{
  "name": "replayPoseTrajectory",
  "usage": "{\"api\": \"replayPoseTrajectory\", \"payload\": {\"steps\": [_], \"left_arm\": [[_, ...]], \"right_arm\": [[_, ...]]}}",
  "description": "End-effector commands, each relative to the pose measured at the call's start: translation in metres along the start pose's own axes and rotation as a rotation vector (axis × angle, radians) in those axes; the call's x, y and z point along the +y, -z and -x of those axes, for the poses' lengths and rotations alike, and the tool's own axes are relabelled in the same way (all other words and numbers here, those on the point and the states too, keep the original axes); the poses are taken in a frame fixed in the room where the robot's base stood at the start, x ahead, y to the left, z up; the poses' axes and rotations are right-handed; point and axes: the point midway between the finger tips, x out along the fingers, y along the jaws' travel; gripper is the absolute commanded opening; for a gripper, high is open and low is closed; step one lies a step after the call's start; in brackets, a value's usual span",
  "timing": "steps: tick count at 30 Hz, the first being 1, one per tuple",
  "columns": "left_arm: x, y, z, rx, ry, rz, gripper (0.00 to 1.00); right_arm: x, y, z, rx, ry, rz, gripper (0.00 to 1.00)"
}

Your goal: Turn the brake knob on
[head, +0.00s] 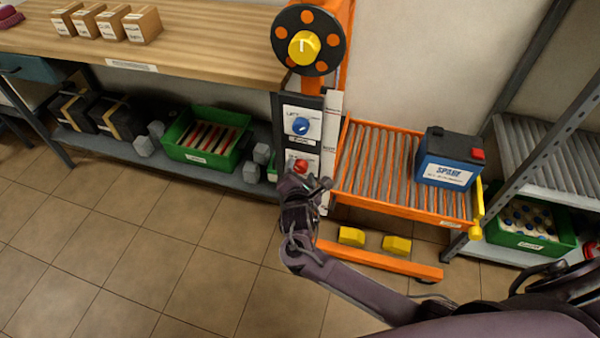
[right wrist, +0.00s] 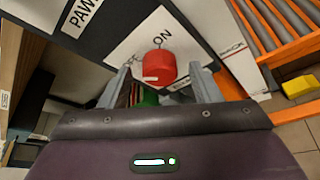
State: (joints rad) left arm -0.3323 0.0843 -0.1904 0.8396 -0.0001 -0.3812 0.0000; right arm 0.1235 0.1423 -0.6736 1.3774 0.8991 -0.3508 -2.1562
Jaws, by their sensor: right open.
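The red brake knob (head: 300,166) sits on a white plate low on the dark panel of the orange post. In the right wrist view the knob (right wrist: 158,64) shows large, with "ON" printed above it and a white mark low on its left side. My right gripper (head: 312,184) is just in front of the knob and partly covers the plate in the head view. In the right wrist view its open fingers (right wrist: 161,76) stand left and right of the knob, with gaps on both sides. My left gripper is not in view.
A blue knob (head: 301,125) and a black wheel with a yellow hub (head: 304,48) are above the brake knob. An orange roller stand (head: 372,165) with a blue battery (head: 447,158) is right of the post. A wooden workbench (head: 200,52) is left. Open tiled floor lies lower left.

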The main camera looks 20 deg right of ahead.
Motion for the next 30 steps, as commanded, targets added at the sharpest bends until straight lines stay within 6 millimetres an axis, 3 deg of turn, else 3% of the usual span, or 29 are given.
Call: {"api": "replayPoseTrajectory", "payload": {"steps": [9, 19, 30], "left_arm": [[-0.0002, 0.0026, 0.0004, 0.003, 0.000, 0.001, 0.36], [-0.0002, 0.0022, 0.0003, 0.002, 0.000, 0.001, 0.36], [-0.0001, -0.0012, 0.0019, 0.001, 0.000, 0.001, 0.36]], "right_arm": [[0.0003, -0.0004, -0.0033, 0.000, 0.000, -0.001, 0.56], [0.0001, -0.0003, -0.0031, 0.000, 0.000, 0.000, 0.13], [-0.0013, -0.0005, -0.0029, 0.000, -0.023, -0.057, 0.13]]}}
